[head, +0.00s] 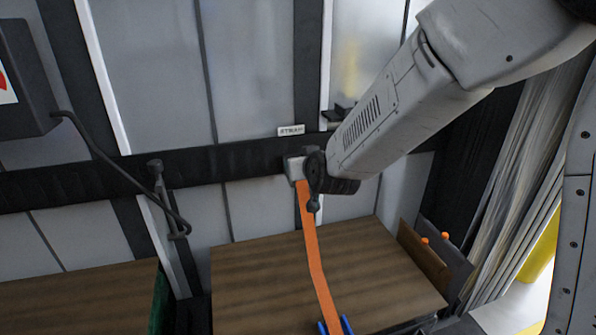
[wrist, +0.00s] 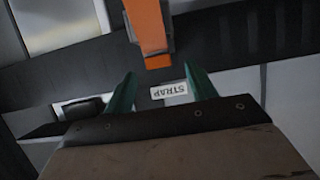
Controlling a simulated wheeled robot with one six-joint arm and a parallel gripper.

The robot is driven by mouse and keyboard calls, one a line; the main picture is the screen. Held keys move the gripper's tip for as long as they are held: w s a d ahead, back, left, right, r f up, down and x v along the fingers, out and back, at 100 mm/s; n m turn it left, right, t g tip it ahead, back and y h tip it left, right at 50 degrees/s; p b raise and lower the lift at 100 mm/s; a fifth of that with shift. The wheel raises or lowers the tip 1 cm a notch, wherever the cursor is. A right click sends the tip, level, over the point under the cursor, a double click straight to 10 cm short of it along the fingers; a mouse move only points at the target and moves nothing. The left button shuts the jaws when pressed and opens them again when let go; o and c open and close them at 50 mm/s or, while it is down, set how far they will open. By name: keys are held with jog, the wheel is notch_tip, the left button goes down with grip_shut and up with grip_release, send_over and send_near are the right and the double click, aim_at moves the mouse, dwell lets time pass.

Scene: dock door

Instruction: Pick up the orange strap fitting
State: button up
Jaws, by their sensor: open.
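The orange strap (head: 316,262) hangs down from a small pale grey holder (head: 297,166) on the black rail in the head view. Its orange fitting (wrist: 157,62) shows at the upper middle of the wrist view, with a grey piece over part of the strap. My gripper (wrist: 159,72) has two green fingers spread apart with nothing between them. The fitting lies just past the fingertips, near the middle of the gap. In the head view the end of my arm covers the fingers and hides part of the holder.
A white STRAP label (head: 291,130) is on the wall above the holder; it also shows in the wrist view (wrist: 169,90). A wooden surface (head: 270,285) lies below, with blue clips (head: 345,325) at the strap's lower end. A dark box with a cable (head: 90,145) is at left.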

jog(key=shift+x, duration=1.5)
jog(key=c, duration=1.1)
